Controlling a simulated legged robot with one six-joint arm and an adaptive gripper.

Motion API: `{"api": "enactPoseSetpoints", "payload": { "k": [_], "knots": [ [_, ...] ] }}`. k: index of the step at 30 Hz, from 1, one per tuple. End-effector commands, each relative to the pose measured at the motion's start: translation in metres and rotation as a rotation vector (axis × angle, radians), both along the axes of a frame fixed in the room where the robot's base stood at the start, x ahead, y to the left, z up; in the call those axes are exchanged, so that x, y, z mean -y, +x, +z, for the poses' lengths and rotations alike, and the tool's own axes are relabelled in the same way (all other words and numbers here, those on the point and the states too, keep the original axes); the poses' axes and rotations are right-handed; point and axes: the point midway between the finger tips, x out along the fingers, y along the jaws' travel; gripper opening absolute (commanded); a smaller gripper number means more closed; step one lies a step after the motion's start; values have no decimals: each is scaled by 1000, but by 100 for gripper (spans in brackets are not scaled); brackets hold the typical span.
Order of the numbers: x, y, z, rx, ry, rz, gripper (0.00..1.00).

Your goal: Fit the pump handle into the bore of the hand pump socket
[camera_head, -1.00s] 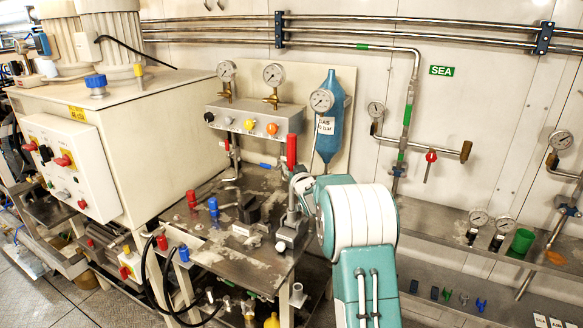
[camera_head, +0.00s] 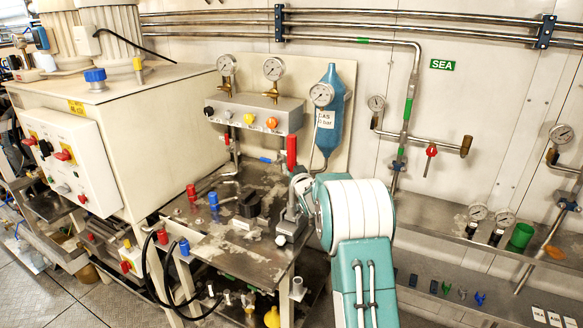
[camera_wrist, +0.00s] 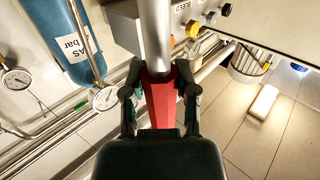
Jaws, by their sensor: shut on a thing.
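The pump handle has a red grip (camera_wrist: 160,102) and a silver rod (camera_wrist: 157,38) in the wrist view. My gripper (camera_wrist: 160,85) is shut on the red grip, with one dark finger on each side. In the head view the red grip (camera_head: 291,152) stands roughly upright above the steel bench, and my gripper (camera_head: 300,187) is beside its lower end. A grey upright part with a small block (camera_head: 286,238) stands near the bench's right edge below it; it may be the hand pump socket. I cannot make out the bore or whether the rod touches it.
The steel bench (camera_head: 215,248) carries a dark block (camera_head: 250,204) and red and blue fittings. A gauge panel (camera_head: 253,116) and a blue gas bottle (camera_head: 328,115) stand behind. A shelf with gauges and a green cup (camera_head: 521,236) lies right.

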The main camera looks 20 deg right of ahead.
Motion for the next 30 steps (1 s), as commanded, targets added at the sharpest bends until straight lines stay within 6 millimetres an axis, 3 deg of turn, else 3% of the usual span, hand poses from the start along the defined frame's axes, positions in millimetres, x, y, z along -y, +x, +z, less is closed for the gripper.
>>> {"api": "enactPoseSetpoints", "payload": {
  "k": [30],
  "knots": [
    [0,0,-21,3,0,0,4]
  ]
}}
